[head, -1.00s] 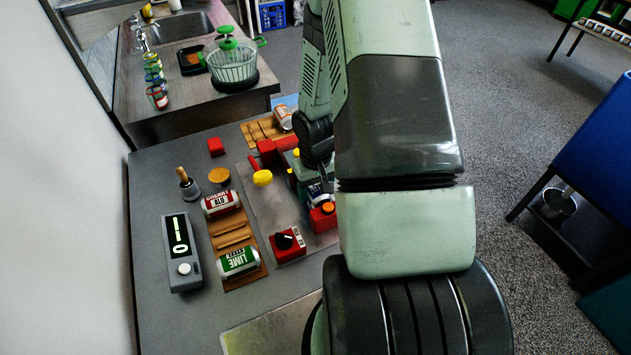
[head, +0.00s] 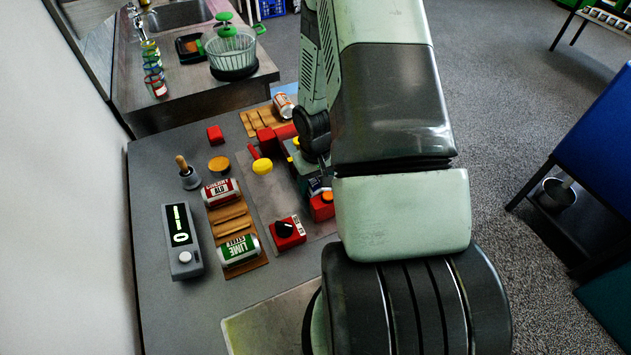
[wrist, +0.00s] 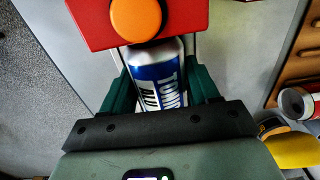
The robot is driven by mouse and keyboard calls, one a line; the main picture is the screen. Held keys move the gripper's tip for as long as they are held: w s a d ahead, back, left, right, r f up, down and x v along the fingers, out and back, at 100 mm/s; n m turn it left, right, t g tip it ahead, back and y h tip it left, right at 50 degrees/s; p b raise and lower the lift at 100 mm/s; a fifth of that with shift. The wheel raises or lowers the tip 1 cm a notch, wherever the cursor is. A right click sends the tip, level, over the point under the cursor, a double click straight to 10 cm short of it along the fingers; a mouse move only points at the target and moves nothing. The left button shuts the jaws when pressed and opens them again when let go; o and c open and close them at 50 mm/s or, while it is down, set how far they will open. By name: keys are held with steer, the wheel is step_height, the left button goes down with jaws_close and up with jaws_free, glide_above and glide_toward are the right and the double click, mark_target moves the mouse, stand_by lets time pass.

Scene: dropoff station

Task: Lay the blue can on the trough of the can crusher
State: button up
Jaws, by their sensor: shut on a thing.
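The blue can (wrist: 158,82), silver-topped with a white label, lies between the dark green fingers of my gripper (wrist: 160,88), which is shut on it. Its far end meets or sits just under a red block with an orange button (wrist: 137,18). In the head view the can (head: 315,186) is a small blue patch beside the can crusher (head: 303,172), mostly hidden by my arm. The crusher has a red lever with a yellow knob (head: 262,166). The trough is hidden, and I cannot tell whether the can touches it.
A wooden rack (head: 232,228) holds a red can (head: 220,192) and a green lime can (head: 238,250). A red dial box (head: 290,232) and a grey display unit (head: 181,240) stand nearby. Another rack holds an orange-and-white can (head: 283,105) behind.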

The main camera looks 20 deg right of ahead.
stand_by(0.3)
steer(key=o, duration=0.9)
steer(key=shift+c, duration=0.2)
steer(key=shift+r, duration=3.5)
